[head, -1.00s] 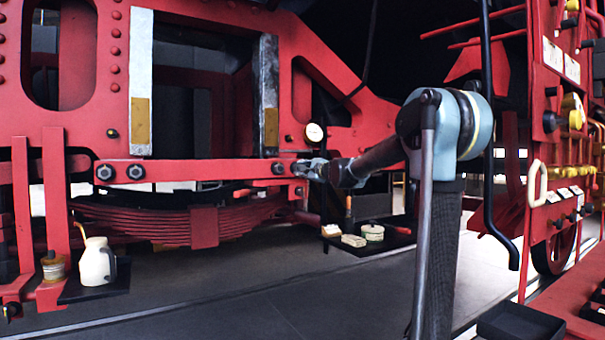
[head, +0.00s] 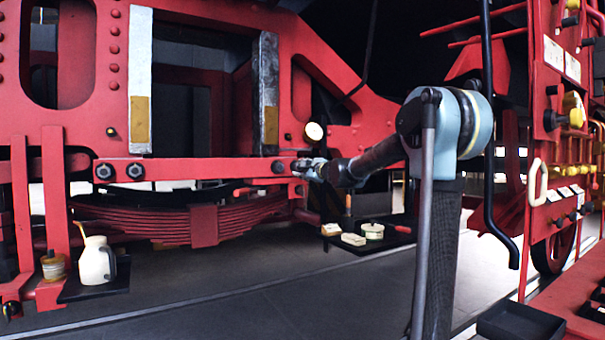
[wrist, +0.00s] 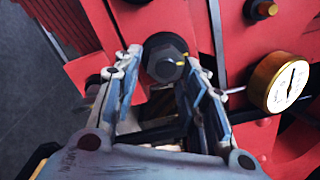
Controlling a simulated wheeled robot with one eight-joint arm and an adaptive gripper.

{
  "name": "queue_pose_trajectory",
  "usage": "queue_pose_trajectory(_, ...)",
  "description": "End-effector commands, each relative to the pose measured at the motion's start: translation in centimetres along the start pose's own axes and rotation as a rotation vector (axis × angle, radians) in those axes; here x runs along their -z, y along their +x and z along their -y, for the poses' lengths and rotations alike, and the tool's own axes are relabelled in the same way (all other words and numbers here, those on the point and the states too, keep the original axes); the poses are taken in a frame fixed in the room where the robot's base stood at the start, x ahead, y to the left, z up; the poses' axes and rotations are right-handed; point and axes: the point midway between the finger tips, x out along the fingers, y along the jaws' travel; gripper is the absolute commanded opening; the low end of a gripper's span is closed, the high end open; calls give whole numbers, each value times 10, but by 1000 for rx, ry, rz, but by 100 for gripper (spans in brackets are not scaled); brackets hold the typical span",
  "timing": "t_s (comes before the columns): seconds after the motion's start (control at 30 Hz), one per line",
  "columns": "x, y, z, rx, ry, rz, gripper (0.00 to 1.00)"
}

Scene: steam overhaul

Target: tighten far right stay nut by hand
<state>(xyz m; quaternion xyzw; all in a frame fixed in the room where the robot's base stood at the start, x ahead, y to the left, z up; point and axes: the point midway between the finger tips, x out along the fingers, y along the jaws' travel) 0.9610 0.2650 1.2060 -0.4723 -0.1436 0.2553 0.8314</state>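The far right stay nut (wrist: 165,58) is a dark hex nut with a small yellow mark, on the red bar's right end. In the wrist view it sits between the tips of my gripper (wrist: 164,62), one finger on each side, with little or no gap. The fingers lean inward and look shut on the nut. In the head view my gripper (head: 306,168) covers this nut. The red stay bar (head: 215,170) runs level under the frame opening. Its other dark nuts show at the left (head: 104,172), beside that one (head: 135,171), and near the right end (head: 278,168).
A round brass-rimmed gauge (wrist: 290,84) is close beside my fingers; it also shows above the bar in the head view (head: 314,132). A dark tray with a pale tin (head: 372,231) is below my arm. A cream oil can (head: 95,262) stands at left.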

Motion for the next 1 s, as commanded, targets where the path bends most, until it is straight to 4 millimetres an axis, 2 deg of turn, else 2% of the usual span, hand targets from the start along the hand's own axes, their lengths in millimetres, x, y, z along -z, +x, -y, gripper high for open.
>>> queue_pose_trajectory(0.47, -1, -5, 2, 1, 1, 0, 50)
queue_pose_trajectory(0.67, -1, -29, 1, 1, 1, 0, 50)
queue_pose_trajectory(1.0, 0, -82, 0, 1, 1, -2, 50)
